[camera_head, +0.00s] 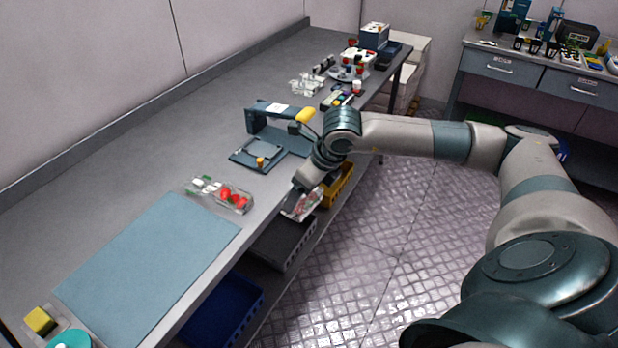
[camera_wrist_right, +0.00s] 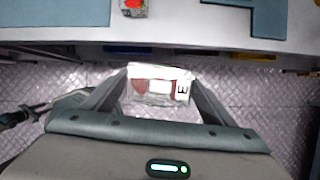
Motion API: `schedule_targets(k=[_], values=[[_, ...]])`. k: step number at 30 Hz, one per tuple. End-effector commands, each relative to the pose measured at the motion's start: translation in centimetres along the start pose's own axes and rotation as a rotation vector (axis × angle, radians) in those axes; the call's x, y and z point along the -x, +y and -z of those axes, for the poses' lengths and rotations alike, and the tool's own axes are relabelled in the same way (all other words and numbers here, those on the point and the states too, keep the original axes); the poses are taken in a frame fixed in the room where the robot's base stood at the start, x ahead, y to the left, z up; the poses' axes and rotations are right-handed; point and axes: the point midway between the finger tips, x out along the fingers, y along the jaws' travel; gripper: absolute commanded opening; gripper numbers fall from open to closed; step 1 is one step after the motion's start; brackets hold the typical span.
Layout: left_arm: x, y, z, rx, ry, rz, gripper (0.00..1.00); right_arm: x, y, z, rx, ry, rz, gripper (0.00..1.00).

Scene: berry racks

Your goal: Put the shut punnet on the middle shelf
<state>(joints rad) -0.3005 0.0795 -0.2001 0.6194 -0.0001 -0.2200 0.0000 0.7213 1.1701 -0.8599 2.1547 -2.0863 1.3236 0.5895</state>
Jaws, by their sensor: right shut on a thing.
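My right gripper (camera_wrist_right: 158,78) is shut on a clear punnet (camera_wrist_right: 160,92) with red fruit and a white label, seen between the two fingers in the wrist view. In the head view the held punnet (camera_head: 299,207) hangs beside the bench's front edge, partly hidden by my gripper, above the level of the crates. Below the bench top, a dark grey crate (camera_head: 290,262), a blue crate (camera_head: 243,312) and a yellow crate (camera_head: 340,192) stand side by side. I cannot tell which surface is the middle shelf. My left gripper is not in view.
An open punnet with strawberries (camera_head: 236,200) lies on the bench (camera_head: 180,150), near a blue-grey mat (camera_head: 150,265). A dark press-like device (camera_head: 258,155) stands further back. The tiled floor (camera_head: 370,260) beside the bench is clear.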

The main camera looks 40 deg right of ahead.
Motion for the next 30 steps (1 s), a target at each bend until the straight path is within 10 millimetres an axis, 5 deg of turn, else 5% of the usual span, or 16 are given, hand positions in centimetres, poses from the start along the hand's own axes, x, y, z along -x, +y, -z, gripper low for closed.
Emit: schedule_targets(k=[20,30], values=[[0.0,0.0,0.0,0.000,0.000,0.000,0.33,-3.6,7.4,3.4,1.026,-0.001,-0.430,0.54],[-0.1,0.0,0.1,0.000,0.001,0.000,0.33,-5.1,12.7,6.1,1.698,-0.002,-0.707,0.54]])
